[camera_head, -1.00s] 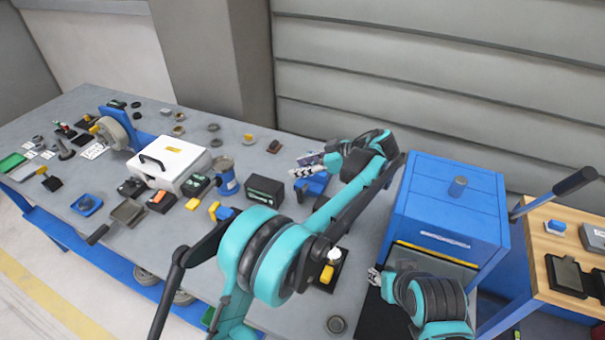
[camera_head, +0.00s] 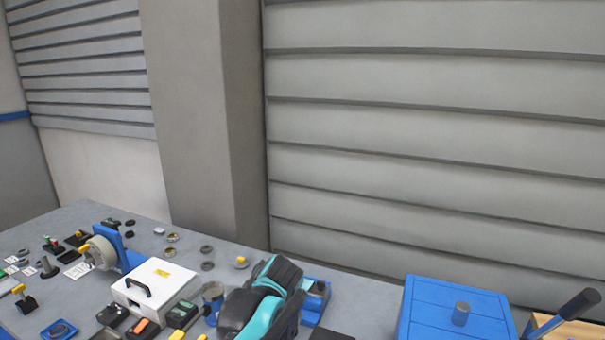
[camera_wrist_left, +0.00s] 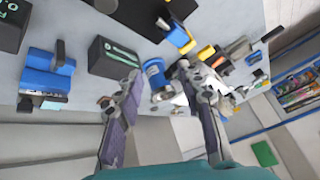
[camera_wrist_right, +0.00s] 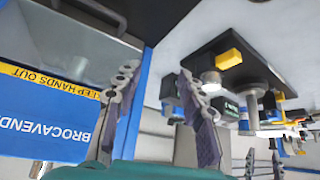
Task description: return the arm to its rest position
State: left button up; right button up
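My left arm shows at the bottom of the head view as a teal and black link above the table; its fingers are not visible there. In the left wrist view my left gripper (camera_wrist_left: 160,95) is open, its two fingers spread apart with nothing held between them. The grey table and its items lie beyond the fingertips. My right arm is out of the head view. In the right wrist view my right gripper (camera_wrist_right: 158,85) is open and empty, with a blue box marked "KEEP HANDS OUT" (camera_wrist_right: 50,110) beside its left finger.
A blue cabinet (camera_head: 420,305) stands at the lower right of the head view. A white case (camera_head: 160,282) and a blue stand with a grey roll (camera_head: 100,252) are on the table (camera_head: 60,220). In the right wrist view a black plate with a yellow block (camera_wrist_right: 228,58) is close by.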

pick_arm(q)
jog(key=s+a+f+m+t+h, duration=0.1)
jog(key=s+f+m+h, duration=0.1)
jog(key=s, duration=0.7)
jog(key=s+a+f+m+t+h, duration=0.2)
jog(key=s+f+m+h, duration=0.1)
jog(key=s, duration=0.7)
jog(key=shift+a+f+m, duration=0.25)
jog(key=shift+f+m, duration=0.45)
jog(key=shift+f, duration=0.45)
